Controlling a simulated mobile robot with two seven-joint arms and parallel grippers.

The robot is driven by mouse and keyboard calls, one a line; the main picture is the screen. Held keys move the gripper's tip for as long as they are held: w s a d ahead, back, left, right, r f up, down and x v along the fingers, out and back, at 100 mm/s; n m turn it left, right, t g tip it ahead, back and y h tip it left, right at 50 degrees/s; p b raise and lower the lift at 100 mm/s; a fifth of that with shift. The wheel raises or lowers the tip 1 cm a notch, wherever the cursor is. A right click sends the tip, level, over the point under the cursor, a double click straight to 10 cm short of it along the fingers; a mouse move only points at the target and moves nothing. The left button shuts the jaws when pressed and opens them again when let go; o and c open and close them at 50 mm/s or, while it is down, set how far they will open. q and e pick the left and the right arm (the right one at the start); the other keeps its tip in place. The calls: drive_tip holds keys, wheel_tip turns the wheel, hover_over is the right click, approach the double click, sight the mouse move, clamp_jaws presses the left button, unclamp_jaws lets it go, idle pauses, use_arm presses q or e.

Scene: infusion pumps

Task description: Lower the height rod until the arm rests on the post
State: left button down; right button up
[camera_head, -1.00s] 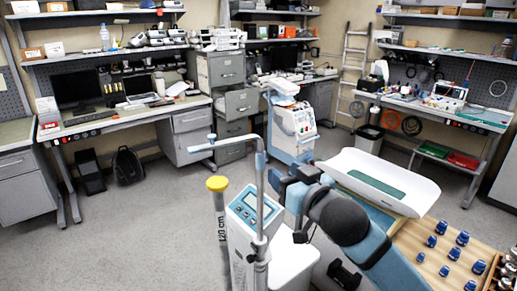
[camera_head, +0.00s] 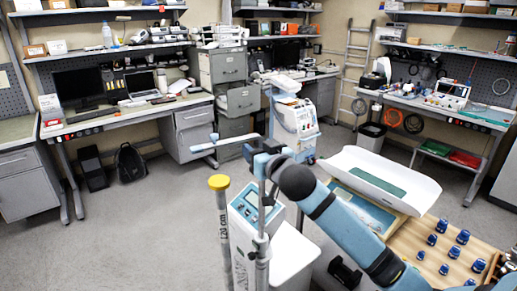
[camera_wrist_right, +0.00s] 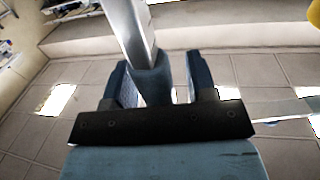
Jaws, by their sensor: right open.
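The height rod (camera_head: 262,225) stands upright on the scale, a grey metal rod with a blue collar near its top. Its light horizontal arm (camera_head: 205,145) reaches left, above the post (camera_head: 222,225), a grey column marked 120 cm with a yellow cap (camera_head: 218,183). A visible gap separates arm and cap. My right gripper (camera_head: 262,158) is at the rod's upper end. In the right wrist view its open fingers (camera_wrist_right: 157,80) stand on either side of the blue collar (camera_wrist_right: 150,85), with slight gaps. My left gripper is out of view.
The scale's display box (camera_head: 255,212) stands just behind the rod. A white baby-scale tray (camera_head: 385,180) and a wooden board with several blue knobs (camera_head: 440,250) lie to the right.

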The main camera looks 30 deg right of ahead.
sight(264, 186)
drive_tip(key=shift+c, duration=0.5)
drive_tip(key=c, duration=0.6)
wheel_tip(264, 186, down, 9)
drive_tip(key=b, duration=0.5)
drive_tip(key=shift+f, duration=0.2)
drive_tip(key=shift+c, duration=0.2)
drive_tip(key=o, duration=0.7)
drive_tip(key=shift+o, duration=0.2)
